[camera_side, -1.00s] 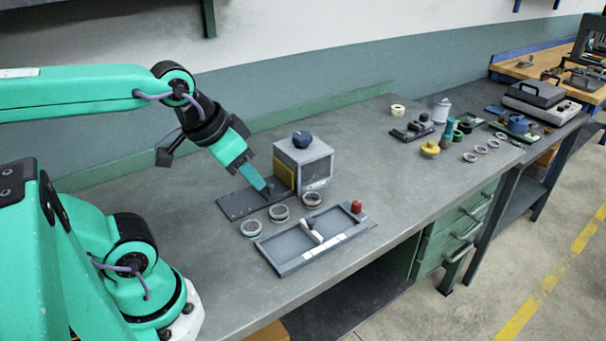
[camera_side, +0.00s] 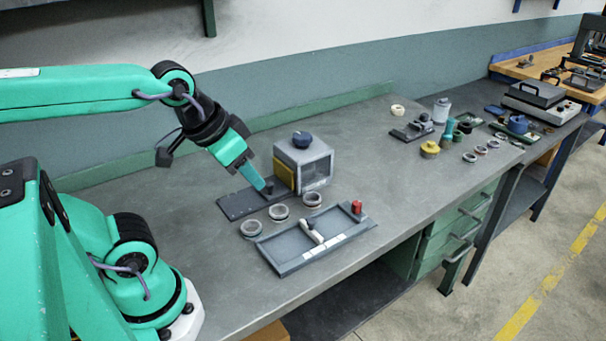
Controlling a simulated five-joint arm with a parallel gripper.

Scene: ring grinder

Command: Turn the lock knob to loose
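My gripper (camera_side: 261,183) points down and to the right, with its teal tip at a small dark upright piece (camera_side: 269,187) on the dark flat plate left of the grey box. The tip appears to touch or surround this piece; I cannot tell which, nor whether the fingers are closed. The grey box (camera_side: 303,152) has a dark blue knob (camera_side: 302,139) on top, a yellow panel (camera_side: 284,173) on its left side and an open-looking front. No marking shows which knob is the lock knob or how it is set.
Several rings, one a grey ring (camera_side: 252,229), lie in front of the plate. A shallow grey tray (camera_side: 285,268) with a white-ended lever (camera_side: 312,232) and a red knob (camera_side: 357,207) sits nearer the bench edge.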

